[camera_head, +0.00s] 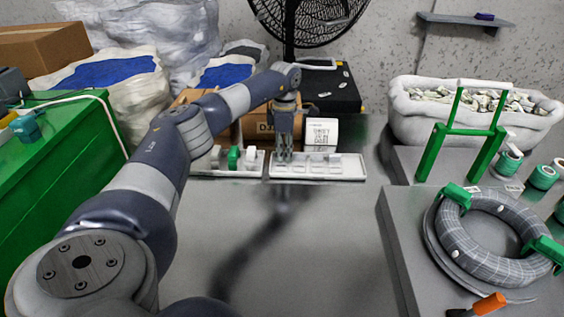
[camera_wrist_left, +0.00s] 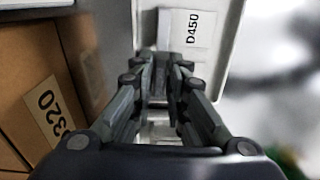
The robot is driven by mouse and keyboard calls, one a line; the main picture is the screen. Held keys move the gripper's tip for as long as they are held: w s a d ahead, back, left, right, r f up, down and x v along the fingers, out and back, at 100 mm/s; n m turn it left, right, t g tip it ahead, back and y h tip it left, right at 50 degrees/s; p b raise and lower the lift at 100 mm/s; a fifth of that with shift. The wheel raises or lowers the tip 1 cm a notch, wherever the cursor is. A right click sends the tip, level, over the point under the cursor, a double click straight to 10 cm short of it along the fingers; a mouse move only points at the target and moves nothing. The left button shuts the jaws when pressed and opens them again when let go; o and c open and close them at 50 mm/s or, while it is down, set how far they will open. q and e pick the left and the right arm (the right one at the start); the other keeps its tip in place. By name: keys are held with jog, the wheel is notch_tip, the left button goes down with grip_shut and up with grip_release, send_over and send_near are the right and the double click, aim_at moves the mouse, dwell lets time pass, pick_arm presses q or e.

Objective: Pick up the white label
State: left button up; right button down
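A white label (camera_wrist_left: 190,28) printed "D450" shows at the top of the left wrist view. It appears to lie inside a long white tray (camera_wrist_left: 222,45). In the head view this tray (camera_head: 362,166) stands at the back of the table with several small white pieces in it, whose print I cannot read. My left gripper (camera_head: 284,155) points down over the left end of the tray. In the wrist view its fingers (camera_wrist_left: 158,78) are close together below the label and apart from it. Whether they hold anything is unclear. My right gripper is not in view.
A second tray (camera_head: 222,174) with green and white pieces adjoins on the left. Behind stand a cardboard box (camera_head: 255,132), marked "D320" in the wrist view, and a white printed object (camera_head: 320,133). A cable coil (camera_head: 490,235) is at right. The front table (camera_head: 320,240) is clear.

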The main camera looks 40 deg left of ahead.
pick_arm(q)
jog(key=shift+r, duration=0.1)
grip_shut()
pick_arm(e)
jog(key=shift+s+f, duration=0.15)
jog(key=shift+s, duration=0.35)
pick_arm(q)
jog(key=shift+r, duration=0.15)
